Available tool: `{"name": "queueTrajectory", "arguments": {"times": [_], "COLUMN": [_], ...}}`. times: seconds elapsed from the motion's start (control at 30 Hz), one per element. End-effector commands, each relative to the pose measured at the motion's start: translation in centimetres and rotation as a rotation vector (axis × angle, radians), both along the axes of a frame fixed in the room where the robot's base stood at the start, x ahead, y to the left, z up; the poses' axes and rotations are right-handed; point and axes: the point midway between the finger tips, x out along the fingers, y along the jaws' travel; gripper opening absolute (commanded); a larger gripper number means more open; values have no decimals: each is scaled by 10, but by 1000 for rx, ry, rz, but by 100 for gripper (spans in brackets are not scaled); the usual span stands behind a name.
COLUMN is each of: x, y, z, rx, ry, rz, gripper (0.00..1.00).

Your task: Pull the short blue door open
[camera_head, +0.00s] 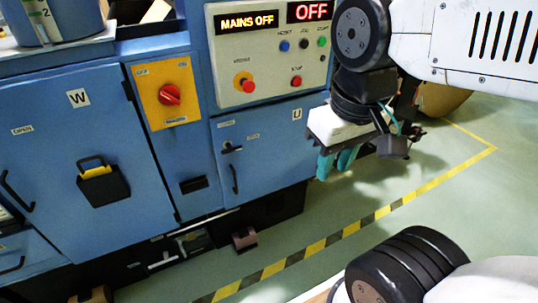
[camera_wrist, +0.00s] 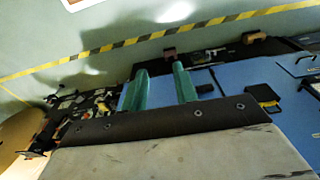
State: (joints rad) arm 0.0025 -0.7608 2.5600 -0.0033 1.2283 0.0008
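The short blue door (camera_head: 262,155), marked U, is on the right part of the machine front and looks closed. A black latch (camera_head: 231,148) and an upright black handle (camera_head: 235,179) are on its left side. My gripper (camera_head: 335,166) is to the right of the door and apart from the handle in the head view. Its two teal fingers also show in the wrist view (camera_wrist: 160,73), spread apart with nothing held between them. Blue machine front (camera_wrist: 226,84) shows beside and between the fingers there; the door's handle is hard to make out.
The tall blue door marked W (camera_head: 70,130) is at left, with a black and yellow box (camera_head: 103,182) on it. A yellow panel with a red rotary switch (camera_head: 169,95) is between the doors. The sign reads MAINS OFF (camera_head: 248,22). Floor beyond the striped tape (camera_head: 352,229) is mostly clear.

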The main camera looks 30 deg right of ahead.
Motion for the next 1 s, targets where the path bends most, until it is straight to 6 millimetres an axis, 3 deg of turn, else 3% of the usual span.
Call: {"name": "queueTrajectory", "arguments": {"times": [0.13,0.33,0.57,0.77,1.0], "x": [4,24,78,136,204], "y": [-1,-3,-9,-16,-23], "z": [-11,-44,-94,-157,-251], "rx": [0,-1,-15,-26,-36], "ry": [59,248,338,317,222], "rz": [-3,-10,-7,6,34], "gripper": [29,29,29,29,29]}}
